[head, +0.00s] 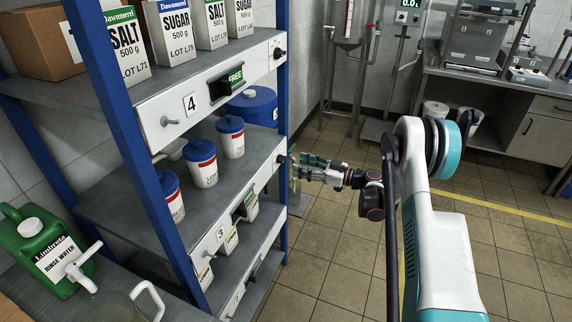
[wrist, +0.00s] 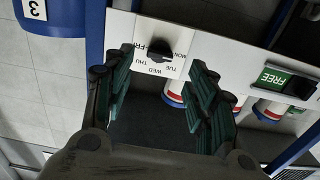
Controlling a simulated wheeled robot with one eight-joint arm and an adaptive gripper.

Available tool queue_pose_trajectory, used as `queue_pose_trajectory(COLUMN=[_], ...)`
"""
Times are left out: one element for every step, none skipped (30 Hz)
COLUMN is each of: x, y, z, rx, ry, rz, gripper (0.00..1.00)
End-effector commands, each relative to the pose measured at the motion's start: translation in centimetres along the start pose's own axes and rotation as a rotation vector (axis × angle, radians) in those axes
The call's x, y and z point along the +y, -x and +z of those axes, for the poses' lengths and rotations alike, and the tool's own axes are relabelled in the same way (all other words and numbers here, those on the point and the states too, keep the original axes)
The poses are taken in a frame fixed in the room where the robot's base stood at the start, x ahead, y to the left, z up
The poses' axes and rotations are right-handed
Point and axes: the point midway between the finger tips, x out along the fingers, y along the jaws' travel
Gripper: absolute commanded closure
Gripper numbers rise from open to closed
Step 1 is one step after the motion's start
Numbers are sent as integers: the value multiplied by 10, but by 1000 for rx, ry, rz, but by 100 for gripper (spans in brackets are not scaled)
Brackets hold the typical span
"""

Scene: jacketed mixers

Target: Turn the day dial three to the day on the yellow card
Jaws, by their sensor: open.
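Day dial three is a black knob (wrist: 160,52) on a white plate lettered with days in the wrist view. MON, TUE, WED, THU and FRI read around it. Which day its pointer faces is too small to tell. In the head view its dark knob (head: 281,158) is at the right end of the shelf rail numbered 3. My gripper (wrist: 162,62) is open, its two fingers on either side of the dial plate in the picture. In the head view my gripper (head: 302,167) is just right of that rail end. I see no yellow card in either view.
A blue shelf post (head: 283,95) stands beside the dial. A green FREE sign (head: 236,76) is on the rail numbered 4, with another dial (head: 279,53) at its end. Blue-lidded jars (head: 231,143) stand on the shelf behind. The tiled floor (head: 340,240) is clear.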

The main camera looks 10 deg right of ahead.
Motion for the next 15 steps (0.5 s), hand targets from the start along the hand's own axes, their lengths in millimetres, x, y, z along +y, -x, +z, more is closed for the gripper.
queue_pose_trajectory(x=[-1,-1,-1,-1,-1,-1,-1,0,0,0,0,0,0,0,0], y=[-12,-18,-25,-30,-35,-41,-45,-49,-54,-57,-60,-62,-64,-66,-67], z=[2,2,2,2,2,2,2,2,1,1,1,1,1,0,0], rx=[0,0,0,0,0,0,0,0,0,0,0,0,0,0,0], ry=[0,0,0,0,0,0,0,0,-1,-1,-1,-1,-1,-1,-1], rz=[-3,-3,-2,-2,-3,-2,-2,-1,-1,-1,-1,-1,0,0,1], gripper=[48,48,48,48,48,48,48,48,48,48,48,48,48,48,48])
